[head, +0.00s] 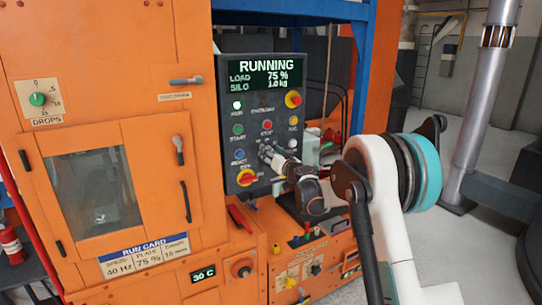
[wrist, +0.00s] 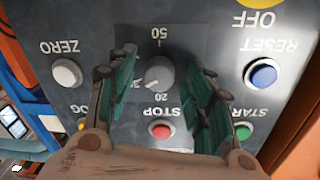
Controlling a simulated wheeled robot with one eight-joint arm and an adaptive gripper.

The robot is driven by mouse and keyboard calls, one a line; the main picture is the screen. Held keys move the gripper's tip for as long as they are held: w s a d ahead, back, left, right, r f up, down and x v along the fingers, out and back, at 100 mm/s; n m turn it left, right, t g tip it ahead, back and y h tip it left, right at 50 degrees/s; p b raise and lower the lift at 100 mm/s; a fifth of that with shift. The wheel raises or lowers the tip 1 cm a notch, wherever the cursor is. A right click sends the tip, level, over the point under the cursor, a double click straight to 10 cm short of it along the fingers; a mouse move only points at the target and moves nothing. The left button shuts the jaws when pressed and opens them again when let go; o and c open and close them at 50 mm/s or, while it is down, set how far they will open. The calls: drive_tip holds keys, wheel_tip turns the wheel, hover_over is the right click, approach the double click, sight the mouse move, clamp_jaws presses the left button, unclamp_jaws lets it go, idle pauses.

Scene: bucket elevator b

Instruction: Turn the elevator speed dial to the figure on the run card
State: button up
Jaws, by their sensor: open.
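The grey speed dial (wrist: 159,75) shows upside down in the wrist view, with figures around it; 20 and 50 are legible. Its pointer is too small to read surely. My gripper (wrist: 161,85) is open, one green-padded finger on each side of the dial, with gaps to it. In the head view my gripper (head: 268,152) is at the black control panel (head: 231,160) and hides the dial. The run card (head: 146,257) on the orange machine's lower front reads speed 40 Hz, plate 75 %, charge 15.
The display (head: 265,74) reads RUNNING, load 75 %, silo 1.0 kg. Close around the dial are the red stop button (wrist: 161,130), green start button (wrist: 242,131), blue reset button (wrist: 264,75) and white zero button (wrist: 67,72). A green drops dial (head: 38,99) is at far left.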

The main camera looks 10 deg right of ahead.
drive_tip(key=shift+w, duration=0.1)
drive_tip(key=c, duration=1.1)
drive_tip(key=shift+m, duration=0.3)
drive_tip(key=m+p, duration=0.2)
drive_tip(key=m, duration=0.8)
drive_tip(key=shift+r+m+g, duration=0.1)
drive_tip(key=shift+m+g, duration=0.2)
drive_tip(key=o, duration=1.1)
